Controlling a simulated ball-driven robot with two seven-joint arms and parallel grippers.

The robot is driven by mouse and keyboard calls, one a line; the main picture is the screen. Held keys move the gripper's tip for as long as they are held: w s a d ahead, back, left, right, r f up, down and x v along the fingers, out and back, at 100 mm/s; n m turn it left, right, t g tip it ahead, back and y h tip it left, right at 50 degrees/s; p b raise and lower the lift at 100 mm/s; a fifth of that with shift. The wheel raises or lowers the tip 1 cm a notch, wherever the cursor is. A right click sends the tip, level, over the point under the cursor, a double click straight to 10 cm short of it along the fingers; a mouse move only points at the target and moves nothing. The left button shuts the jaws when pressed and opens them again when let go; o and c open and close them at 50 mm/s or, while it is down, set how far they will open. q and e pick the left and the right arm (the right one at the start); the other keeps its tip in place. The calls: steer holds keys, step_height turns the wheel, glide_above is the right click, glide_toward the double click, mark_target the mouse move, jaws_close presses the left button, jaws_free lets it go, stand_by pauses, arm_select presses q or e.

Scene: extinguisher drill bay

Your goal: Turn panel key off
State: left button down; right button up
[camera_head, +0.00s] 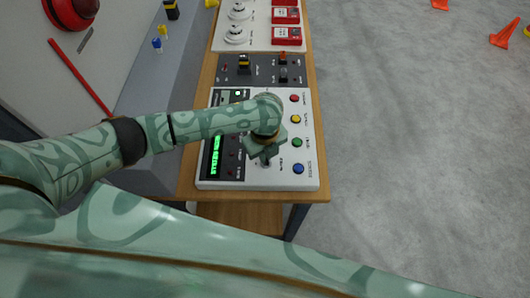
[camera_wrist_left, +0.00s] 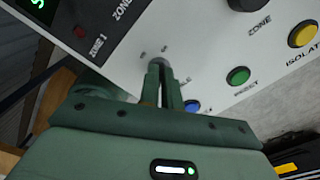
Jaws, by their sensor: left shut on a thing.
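The white control panel (camera_head: 236,177) lies on the wooden bench, with a green-lit display and a column of coloured buttons. My left gripper (camera_head: 266,158) is over its lower middle, coming in from the left. In the left wrist view the two green fingers (camera_wrist_left: 160,80) are close together on the panel key (camera_wrist_left: 157,62), a small grey piece at the panel face. They are shut on it. Most of the key is hidden between the fingers, so its turn position cannot be read. My right gripper is not in view.
Red, yellow, green and blue buttons (camera_head: 298,169) line the panel's right side, near the gripper. A dark grey unit (camera_head: 264,70) and a white board with red boxes (camera_head: 287,36) sit farther back. Orange cones (camera_head: 505,32) stand on the open floor at right.

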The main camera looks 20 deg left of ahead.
arm_select(q)
steer(key=n+p, duration=0.2)
steer(key=p, duration=0.1)
steer(key=n+p, duration=0.2)
steer(key=p, duration=0.1)
steer(key=n+p, duration=0.2)
steer(key=p, duration=0.1)
steer(key=shift+s+r+n, duration=0.2)
steer(key=shift+r+n, duration=0.05)
steer(key=shift+n, duration=0.15)
steer(key=n+p, duration=0.2)
steer(key=n, duration=0.1)
steer(key=shift+f, duration=0.1)
steer(key=shift+f+n+p, duration=0.1)
steer(key=shift+n+p, duration=0.55)
steer(key=shift+n, duration=0.25)
steer(key=shift+s, duration=0.1)
steer(key=c, duration=1.6)
jaws_free()
